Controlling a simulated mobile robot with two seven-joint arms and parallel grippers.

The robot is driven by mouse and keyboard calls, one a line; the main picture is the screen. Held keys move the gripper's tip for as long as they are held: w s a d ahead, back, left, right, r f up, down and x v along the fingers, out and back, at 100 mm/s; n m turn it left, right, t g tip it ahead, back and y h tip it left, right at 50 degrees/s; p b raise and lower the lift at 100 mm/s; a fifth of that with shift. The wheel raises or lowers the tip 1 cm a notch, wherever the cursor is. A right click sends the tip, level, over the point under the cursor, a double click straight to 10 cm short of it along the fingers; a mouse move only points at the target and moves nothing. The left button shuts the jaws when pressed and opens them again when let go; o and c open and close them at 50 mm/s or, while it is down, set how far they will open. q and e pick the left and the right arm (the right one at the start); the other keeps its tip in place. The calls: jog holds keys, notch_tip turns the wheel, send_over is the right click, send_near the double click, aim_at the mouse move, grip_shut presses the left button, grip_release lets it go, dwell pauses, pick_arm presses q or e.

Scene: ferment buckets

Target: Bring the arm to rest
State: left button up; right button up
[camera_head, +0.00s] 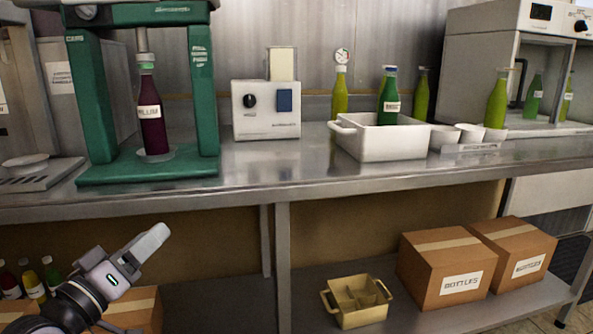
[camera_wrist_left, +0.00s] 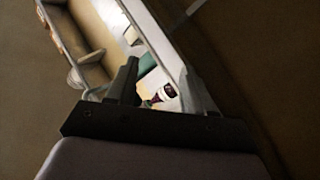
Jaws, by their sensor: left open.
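My left gripper (camera_head: 150,243) is at the lower left of the head view, in front of the bench and below its top edge. It is open and empty in the left wrist view (camera_wrist_left: 158,85), with its two fingers apart. Between the fingers, farther off, a dark bottle with a white label (camera_wrist_left: 164,93) shows small. In the head view a dark plum bottle (camera_head: 152,120) stands upright in the green press frame (camera_head: 93,100), well above and apart from my gripper. My right gripper is not in view.
The steel bench top (camera_head: 270,168) carries a white machine (camera_head: 266,112), a white tub (camera_head: 392,143) with a green bottle (camera_head: 388,98), and small white cups (camera_head: 470,134). The lower shelf holds a yellow divided crate (camera_head: 358,312), cardboard boxes (camera_head: 440,275) and bottles (camera_head: 32,285) at left.

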pick_arm(q)
jog(key=s+d+f+m+g+y, duration=0.1)
jog(key=s+d+f+m+g, duration=0.4)
jog(key=s+f, duration=0.65)
jog(key=s+d+f+m+g+y, duration=0.1)
jog(key=s+d+f+g, duration=0.1)
jog(key=s+d+f, duration=0.95)
jog(key=a+r+n+g+y+p, duration=0.1)
jog(key=a+r+p, duration=1)
jog(key=p, duration=1.4)
jog(key=shift+y+p, duration=0.3)
jog(key=shift+y, duration=0.3)
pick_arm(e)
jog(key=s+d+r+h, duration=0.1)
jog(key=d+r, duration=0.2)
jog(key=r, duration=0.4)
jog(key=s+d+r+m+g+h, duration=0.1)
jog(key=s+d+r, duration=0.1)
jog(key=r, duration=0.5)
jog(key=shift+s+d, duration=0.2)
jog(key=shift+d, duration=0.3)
pick_arm(q)
jog(key=shift+a, duration=0.1)
